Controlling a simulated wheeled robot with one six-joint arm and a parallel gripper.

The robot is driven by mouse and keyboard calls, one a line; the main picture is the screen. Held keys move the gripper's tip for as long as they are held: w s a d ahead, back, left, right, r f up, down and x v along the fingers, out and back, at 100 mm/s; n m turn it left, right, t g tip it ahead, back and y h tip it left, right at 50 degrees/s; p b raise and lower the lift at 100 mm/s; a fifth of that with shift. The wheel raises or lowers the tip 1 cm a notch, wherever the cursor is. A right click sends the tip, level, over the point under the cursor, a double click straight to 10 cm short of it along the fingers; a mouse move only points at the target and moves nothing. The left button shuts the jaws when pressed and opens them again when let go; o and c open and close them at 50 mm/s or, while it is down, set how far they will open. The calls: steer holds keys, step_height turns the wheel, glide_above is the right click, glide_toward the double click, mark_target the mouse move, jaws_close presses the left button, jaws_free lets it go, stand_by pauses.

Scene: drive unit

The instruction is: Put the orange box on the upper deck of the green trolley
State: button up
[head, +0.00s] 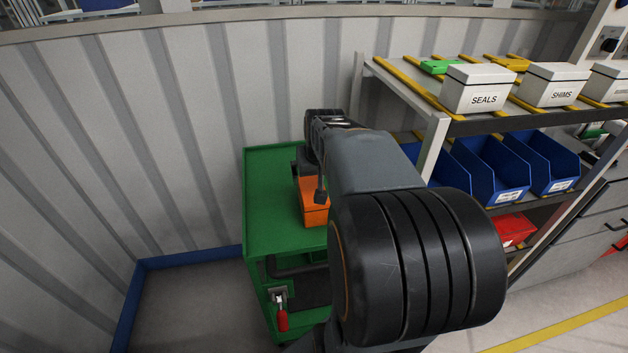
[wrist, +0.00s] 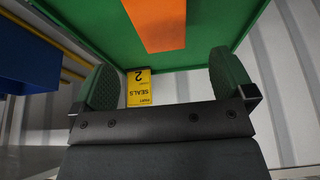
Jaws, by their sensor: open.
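The green trolley (head: 268,205) stands by the corrugated wall in the head view; its deck also shows in the wrist view (wrist: 215,22). The orange box (head: 315,214) appears to rest upright on the upper deck, partly hidden by my arm and gripper. It also shows in the wrist view (wrist: 157,22), beyond the fingertips and roughly between them sideways. My gripper (head: 309,182) is at the box in the head view. In the wrist view my gripper (wrist: 163,80) has its two green-padded fingers wide apart, with nothing held between them.
A rack at the right holds white boxes marked SEALS (head: 476,90) and SHIMS (head: 553,86), with blue bins (head: 492,172) below. A red-handled clamp (head: 281,312) hangs at the trolley's front. The deck's left part is bare.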

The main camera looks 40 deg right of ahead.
steer(key=s+a+f+n, duration=0.1)
steer(key=s+a, duration=0.2)
steer(key=a, duration=0.3)
steer(key=s+a+f+n+y, duration=0.1)
steer(key=s+a+f+n, duration=0.1)
steer(key=a, duration=0.4)
steer(key=s+a+f+n+y, duration=0.1)
steer(key=s+a+n, duration=0.1)
steer(key=a, duration=0.5)
steer(key=shift+s+f+g, duration=0.25)
steer(key=shift+s+g, duration=0.15)
steer(key=shift+s, duration=0.45)
